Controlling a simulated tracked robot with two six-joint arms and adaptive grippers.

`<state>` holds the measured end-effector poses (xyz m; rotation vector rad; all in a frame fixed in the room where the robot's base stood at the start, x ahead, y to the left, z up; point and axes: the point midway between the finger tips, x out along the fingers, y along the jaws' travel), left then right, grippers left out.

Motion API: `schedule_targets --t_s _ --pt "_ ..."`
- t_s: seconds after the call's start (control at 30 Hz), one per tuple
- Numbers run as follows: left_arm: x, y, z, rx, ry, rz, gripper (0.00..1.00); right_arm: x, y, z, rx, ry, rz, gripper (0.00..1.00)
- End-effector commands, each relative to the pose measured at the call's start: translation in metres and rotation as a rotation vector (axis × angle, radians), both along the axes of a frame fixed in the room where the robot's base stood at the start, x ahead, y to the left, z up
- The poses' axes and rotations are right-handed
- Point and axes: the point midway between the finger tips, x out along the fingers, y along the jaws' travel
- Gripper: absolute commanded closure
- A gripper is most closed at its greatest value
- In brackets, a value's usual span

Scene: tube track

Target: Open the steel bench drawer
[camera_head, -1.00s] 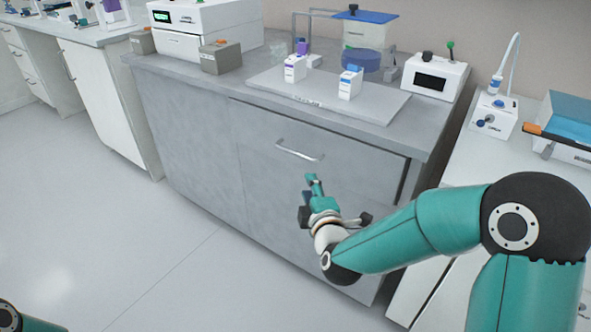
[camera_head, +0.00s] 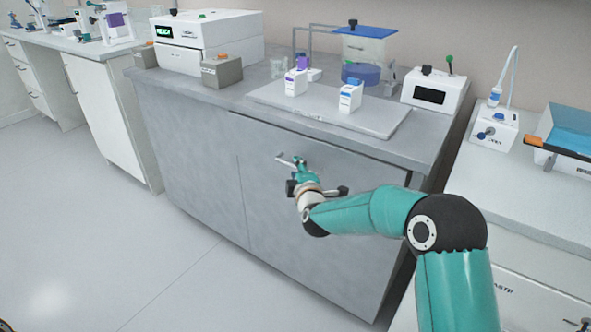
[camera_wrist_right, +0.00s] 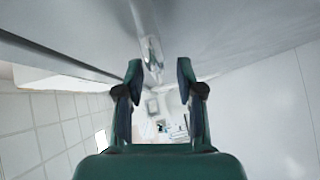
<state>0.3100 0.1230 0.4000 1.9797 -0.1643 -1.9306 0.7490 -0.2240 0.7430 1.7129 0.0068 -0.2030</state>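The grey steel bench has a large drawer front (camera_head: 262,200), which looks closed, with a dark gap along its top and right edges. Its bar handle (camera_head: 285,160) is partly hidden behind my right gripper in the head view. My right gripper (camera_head: 299,164) is at the right part of the handle. In the right wrist view, its two fingers (camera_wrist_right: 158,85) are spread apart, and the handle (camera_wrist_right: 151,52) lies just ahead of the gap between them. I see no firm hold on it.
The bench top (camera_head: 215,95) carries a white instrument (camera_head: 210,35), grey boxes, a tray (camera_head: 375,122) with two small bottles, a blue-lidded tank (camera_head: 365,50) and a white device (camera_head: 433,92). A white counter (camera_head: 480,180) stands at the right. The floor (camera_head: 90,240) in front is clear.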

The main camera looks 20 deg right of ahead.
Motion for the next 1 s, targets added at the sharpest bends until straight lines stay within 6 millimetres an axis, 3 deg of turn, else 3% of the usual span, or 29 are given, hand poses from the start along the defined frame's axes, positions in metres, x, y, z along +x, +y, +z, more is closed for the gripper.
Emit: schedule_targets --t_s 0.2,0.47,0.7,1.0 --pt "0.0000 0.0000 -0.0009 0.000 0.000 0.000 1.00 0.0116 -0.0016 -0.0018 0.001 0.000 0.000 0.63" --pt "0.0000 0.0000 -0.0009 0.000 0.000 0.000 1.00 0.0122 -0.0017 -0.0018 0.001 0.000 0.000 0.63" --pt "0.0000 0.0000 -0.0009 0.000 0.000 0.000 1.00 0.0120 -0.0018 -0.0017 0.001 0.000 0.000 0.99" --pt "0.0000 0.0000 -0.0009 0.000 0.000 0.000 1.00 0.0116 -0.0016 -0.0030 0.000 0.003 0.000 1.00"
